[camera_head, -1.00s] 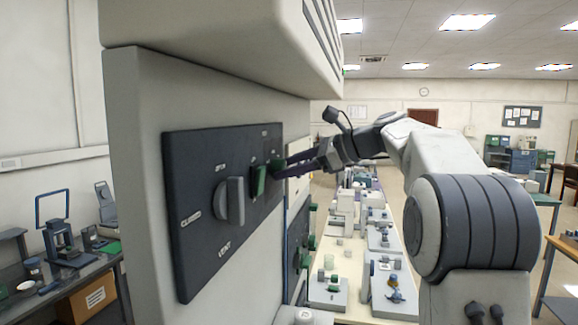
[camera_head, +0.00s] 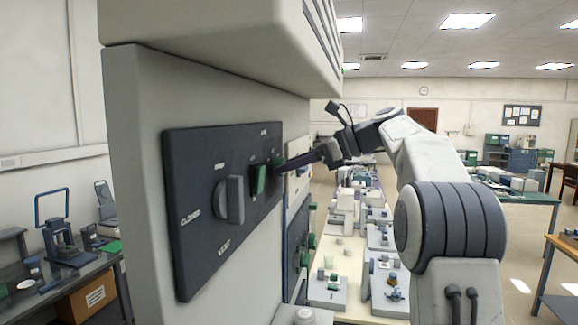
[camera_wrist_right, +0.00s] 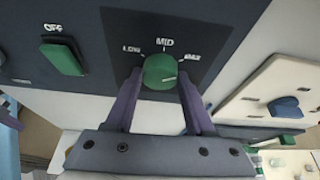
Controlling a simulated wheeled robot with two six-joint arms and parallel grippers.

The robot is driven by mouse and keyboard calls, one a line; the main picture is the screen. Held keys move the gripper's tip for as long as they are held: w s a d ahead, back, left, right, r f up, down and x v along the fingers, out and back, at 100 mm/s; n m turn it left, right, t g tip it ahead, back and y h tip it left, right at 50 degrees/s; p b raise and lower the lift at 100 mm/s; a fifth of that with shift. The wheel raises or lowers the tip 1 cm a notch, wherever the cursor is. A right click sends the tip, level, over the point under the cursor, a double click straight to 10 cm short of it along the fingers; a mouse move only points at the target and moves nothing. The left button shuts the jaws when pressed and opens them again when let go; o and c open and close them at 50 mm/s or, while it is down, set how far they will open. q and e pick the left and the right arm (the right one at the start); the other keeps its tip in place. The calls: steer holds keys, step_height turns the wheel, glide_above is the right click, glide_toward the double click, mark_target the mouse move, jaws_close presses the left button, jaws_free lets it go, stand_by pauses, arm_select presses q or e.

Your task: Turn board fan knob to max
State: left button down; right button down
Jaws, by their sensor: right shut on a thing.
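The green fan knob (camera_wrist_right: 160,72) sits on a dark panel in the right wrist view, under the labels LOW, MID and one partly blurred label at the right. A light line on the knob lies nearly sideways; its exact setting is hard to read. My right gripper (camera_wrist_right: 161,88) is shut on this knob, one finger on each side. In the head view my right gripper (camera_head: 282,165) reaches the far edge of the dark panel (camera_head: 205,255) and mostly hides the knob. My left gripper is not in view.
A green switch (camera_head: 259,180) marked OFF in the wrist view and a grey vent knob (camera_head: 231,200) share the panel. The furnace's upper body (camera_head: 230,40) overhangs it. A long bench (camera_head: 350,255) with several items runs behind, to the right.

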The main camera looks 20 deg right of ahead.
steer(key=shift+c, duration=1.3)
jaws_free()
steer(key=v, duration=1)
steer(key=shift+d, duration=0.2)
steer(key=shift+s+r, duration=0.1)
steer(key=shift+s, duration=0.05)
